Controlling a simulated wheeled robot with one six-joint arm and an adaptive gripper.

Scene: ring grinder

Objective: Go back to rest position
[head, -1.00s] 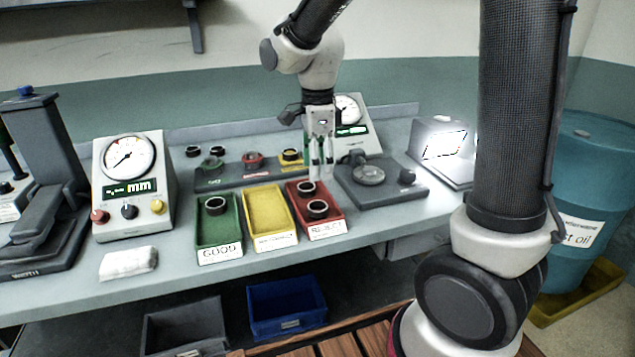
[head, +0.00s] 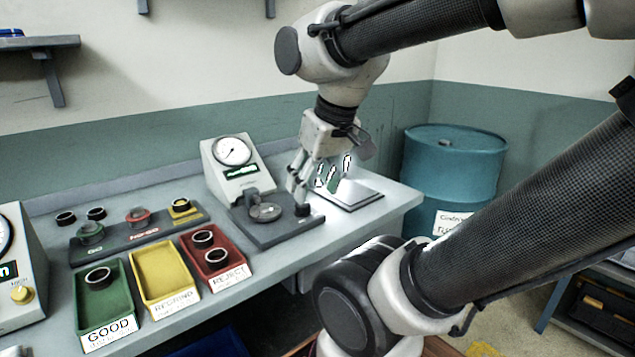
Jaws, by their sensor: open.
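My gripper (head: 318,183) hangs from my arm over the right part of the bench, fingers down and apart, with nothing seen between them. It is in front of the lit panel and to the right of the dial gauge (head: 232,153). The measuring stand (head: 267,213) is just left of and below the fingers. The red REJECT tray (head: 228,277) holds two dark rings (head: 203,239). The green GOOD tray (head: 105,312) holds one ring (head: 98,277). The yellow REGRIND tray (head: 162,280) is empty.
A gauge rack (head: 150,229) with colored rings stands behind the trays. A second dial box (head: 20,270) is cut off at the left. A teal oil drum (head: 455,170) stands beyond the bench's right end. A wall shelf (head: 40,43) is at upper left.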

